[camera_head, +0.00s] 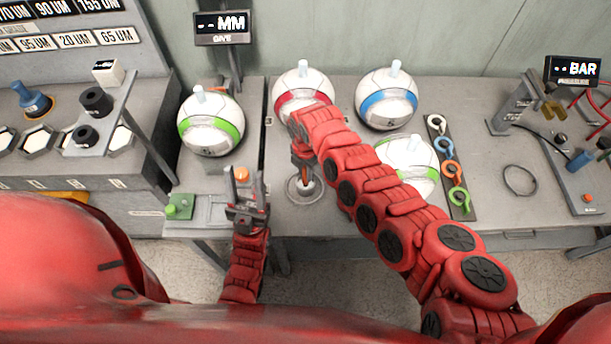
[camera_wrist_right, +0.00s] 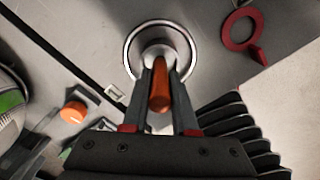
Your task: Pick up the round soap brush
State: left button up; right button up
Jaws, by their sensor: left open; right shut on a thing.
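The round soap brush shows an orange handle (camera_wrist_right: 160,92) in the right wrist view, with a round pale metallic part below it. My right gripper (camera_wrist_right: 160,105) is shut on the handle, one finger on each side. In the head view the right gripper (camera_head: 303,168) is partly hidden by its own arm, above a round metal ring (camera_head: 304,190) on the table. I cannot tell whether the brush touches the table. My left gripper (camera_head: 246,188) is open and empty, left of the right gripper and near an orange button (camera_head: 241,174).
Balls with green (camera_head: 211,121), red (camera_head: 302,82) and blue (camera_head: 387,99) bands stand on the table, and another green-banded ball is partly behind my right arm. A strip of coloured rings (camera_head: 450,168) lies to the right. A green block (camera_head: 180,206) is at the front left.

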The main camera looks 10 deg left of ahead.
grip_shut()
notch_tip(320, 180, up, 9)
jog(key=shift+f+b, duration=0.1)
jog(key=shift+b, duration=1.05)
jog(key=shift+r, duration=0.6)
